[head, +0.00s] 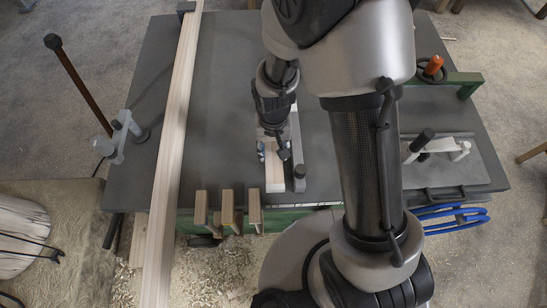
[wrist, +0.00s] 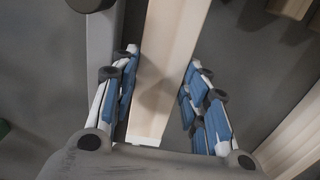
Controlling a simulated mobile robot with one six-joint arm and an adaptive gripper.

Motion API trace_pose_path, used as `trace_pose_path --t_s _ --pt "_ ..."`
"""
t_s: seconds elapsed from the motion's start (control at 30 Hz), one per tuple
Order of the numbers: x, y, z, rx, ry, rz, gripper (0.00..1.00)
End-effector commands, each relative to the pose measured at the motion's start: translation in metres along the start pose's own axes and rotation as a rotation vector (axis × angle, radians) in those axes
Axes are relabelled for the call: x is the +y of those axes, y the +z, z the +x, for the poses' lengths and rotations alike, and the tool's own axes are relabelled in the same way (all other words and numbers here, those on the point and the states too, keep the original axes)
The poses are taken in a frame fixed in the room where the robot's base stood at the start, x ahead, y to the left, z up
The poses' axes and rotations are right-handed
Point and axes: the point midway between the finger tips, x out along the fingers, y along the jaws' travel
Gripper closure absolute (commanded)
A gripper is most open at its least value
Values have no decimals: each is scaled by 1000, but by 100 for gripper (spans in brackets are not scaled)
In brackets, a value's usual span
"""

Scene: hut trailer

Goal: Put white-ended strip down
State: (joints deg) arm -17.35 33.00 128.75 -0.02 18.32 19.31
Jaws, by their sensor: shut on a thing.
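The white-ended strip (head: 275,179) is a short pale wooden piece near the front middle of the dark table in the head view. It also shows in the wrist view (wrist: 168,50), running up the picture, with its whitish end (wrist: 147,128) close to the palm. My gripper (head: 272,152) is around the strip, with blue-padded fingers on both sides of it in the wrist view (wrist: 162,75). It is shut on the strip. My arm hides part of the table. I cannot tell whether the strip touches the tabletop.
A grey bar tool (head: 298,160) lies close along the strip's right side. Several wooden blocks (head: 228,207) stand at the table's front edge. A long plank (head: 176,130) crosses the left side. A grey clamp (head: 122,136) is at the left edge; bare tabletop (head: 225,70) lies behind.

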Motion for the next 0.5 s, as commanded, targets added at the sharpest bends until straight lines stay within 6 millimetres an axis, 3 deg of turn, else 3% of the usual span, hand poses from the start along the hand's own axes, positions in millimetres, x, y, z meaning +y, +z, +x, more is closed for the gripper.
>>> trace_pose_path --t_s 0.17,0.4,0.5 --pt "0 0 12 1 0 0 85" --pt "0 0 47 0 0 0 85" --pt "0 -1 49 2 -1 0 85"
